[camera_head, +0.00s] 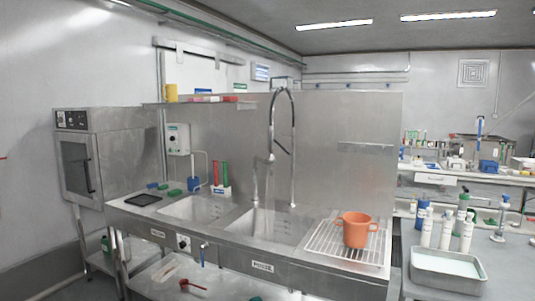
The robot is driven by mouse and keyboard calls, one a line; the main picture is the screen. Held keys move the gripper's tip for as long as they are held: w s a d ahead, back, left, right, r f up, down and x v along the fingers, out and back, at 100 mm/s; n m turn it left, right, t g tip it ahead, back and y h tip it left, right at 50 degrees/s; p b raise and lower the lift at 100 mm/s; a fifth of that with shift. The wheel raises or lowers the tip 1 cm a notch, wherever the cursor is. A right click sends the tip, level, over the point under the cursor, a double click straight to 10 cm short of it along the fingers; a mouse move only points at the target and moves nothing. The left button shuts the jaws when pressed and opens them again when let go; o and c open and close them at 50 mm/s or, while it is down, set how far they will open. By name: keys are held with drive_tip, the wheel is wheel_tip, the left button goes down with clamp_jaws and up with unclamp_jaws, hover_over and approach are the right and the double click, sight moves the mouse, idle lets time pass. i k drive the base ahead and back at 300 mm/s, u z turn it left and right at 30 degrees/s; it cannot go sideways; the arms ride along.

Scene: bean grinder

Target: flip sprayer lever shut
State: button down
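A tall chrome sprayer tap (293,150) with an arched hose stands behind the steel double sink, against the steel back panel. Its spray head (271,157) hangs at the left end of the arch, over the right basin. A thin dark lever (281,146) slants from beside the spray head down to the right. It looks apart from the upright pipe. At this size I cannot tell whether water is flowing. My gripper is not in view.
An orange pot (355,232) stands on a wire rack (325,243) right of the basins. A shelf (200,104) holds small items at upper left. White bottles (446,231) and a metal tray (447,283) stand at right. The space before the tap looks clear.

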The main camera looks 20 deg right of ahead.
sight(282, 147)
drive_tip(key=u, duration=0.25)
drive_tip(key=i, duration=0.65)
drive_tip(key=u, duration=0.9)
drive_tip(key=i, duration=0.55)
drive_tip(key=u, duration=0.3)
